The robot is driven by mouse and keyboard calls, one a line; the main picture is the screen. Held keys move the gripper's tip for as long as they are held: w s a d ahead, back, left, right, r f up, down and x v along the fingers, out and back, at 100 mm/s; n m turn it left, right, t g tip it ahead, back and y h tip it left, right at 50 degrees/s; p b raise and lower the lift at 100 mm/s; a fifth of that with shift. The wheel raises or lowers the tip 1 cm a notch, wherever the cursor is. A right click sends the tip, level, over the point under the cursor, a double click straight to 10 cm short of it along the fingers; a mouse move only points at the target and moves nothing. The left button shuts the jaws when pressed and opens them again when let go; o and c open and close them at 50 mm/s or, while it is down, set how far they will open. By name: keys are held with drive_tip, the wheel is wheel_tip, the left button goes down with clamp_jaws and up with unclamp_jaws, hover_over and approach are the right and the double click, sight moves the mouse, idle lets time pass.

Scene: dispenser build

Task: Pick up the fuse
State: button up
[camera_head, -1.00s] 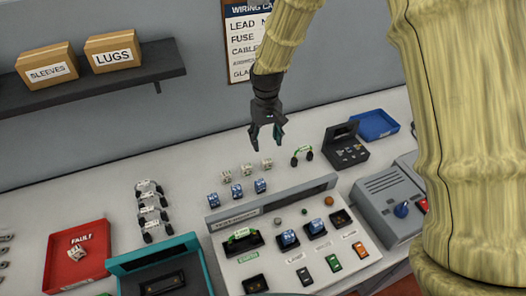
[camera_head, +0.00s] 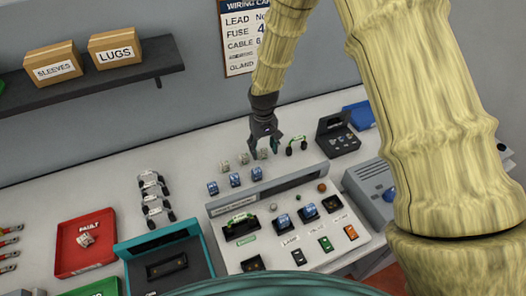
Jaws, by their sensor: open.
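My gripper (camera_head: 265,148) is open, fingers pointing down, over the back row of small pale blocks. One pale block (camera_head: 262,154) shows between or just behind its fingertips; I cannot tell whether they touch. Two more pale blocks, one in the middle (camera_head: 243,159) and one at the left (camera_head: 224,167), stand beside it. A row of blue blocks (camera_head: 235,180) stands in front. Their markings are too small to read, so I cannot tell which kind is the fuse.
A grey panel (camera_head: 270,250) in front holds blue blocks, a green-banded lead and switches. A green-banded lead (camera_head: 296,146) stands right of my gripper, near a black box (camera_head: 337,138). A red fault tray (camera_head: 84,260) and a teal-framed unit (camera_head: 150,242) are left.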

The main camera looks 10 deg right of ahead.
sight(263, 154)
wheel_tip(263, 154, down, 2)
drive_tip(key=shift+w, duration=0.15)
drive_tip(key=shift+f+p, duration=0.35)
drive_tip(key=shift+p, duration=0.05)
drive_tip(key=shift+f, duration=0.1)
drive_tip(key=c, duration=0.9)
